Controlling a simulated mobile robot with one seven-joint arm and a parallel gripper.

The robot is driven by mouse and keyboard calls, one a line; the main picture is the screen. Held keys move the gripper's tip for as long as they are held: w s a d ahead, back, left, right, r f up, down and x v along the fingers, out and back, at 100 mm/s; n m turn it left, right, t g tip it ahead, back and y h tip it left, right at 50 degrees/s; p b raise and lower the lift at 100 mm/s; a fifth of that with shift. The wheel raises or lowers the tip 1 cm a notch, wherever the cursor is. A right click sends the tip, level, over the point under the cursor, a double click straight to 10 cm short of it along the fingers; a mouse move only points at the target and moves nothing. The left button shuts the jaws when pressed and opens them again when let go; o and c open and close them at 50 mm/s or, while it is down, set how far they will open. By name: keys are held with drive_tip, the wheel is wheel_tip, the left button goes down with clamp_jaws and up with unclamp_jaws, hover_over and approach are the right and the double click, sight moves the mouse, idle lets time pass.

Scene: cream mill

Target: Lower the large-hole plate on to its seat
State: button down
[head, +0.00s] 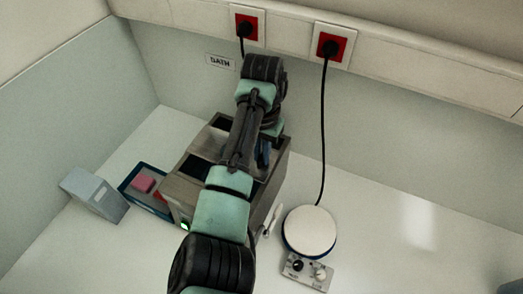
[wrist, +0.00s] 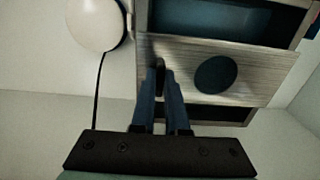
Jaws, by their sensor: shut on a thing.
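The large-hole plate (wrist: 262,72) is a brushed grey slab with one round dark hole (wrist: 215,74), seen in the wrist view. It lies across the top of the bath box (wrist: 142,14), with dark openings above and below it in the picture. Its outline is slightly skewed to the box walls, and I cannot tell whether it touches the box. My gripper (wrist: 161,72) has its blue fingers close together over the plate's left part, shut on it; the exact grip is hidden. In the head view my arm covers most of the plate and the bath box (head: 178,187).
A round white-topped heater (head: 310,230) with a knob panel (head: 307,271) stands right of the box. A blue tray (head: 128,184) with a pink block (head: 143,184) and a grey box (head: 93,194) stand left. A black cable (head: 322,130) hangs behind the heater. The counter at right is clear.

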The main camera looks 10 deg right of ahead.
drive_tip(key=shift+f, duration=0.25)
idle(0.5)
drive_tip(key=shift+c, duration=1.8)
unclamp_jaws()
drive_tip(key=shift+r, duration=0.1)
drive_tip(key=shift+r+p, duration=1.4)
drive_tip(key=shift+p, duration=0.35)
drive_tip(key=shift+r+p, duration=1.5)
drive_tip(key=shift+p, duration=0.05)
drive_tip(key=shift+r, duration=0.1)
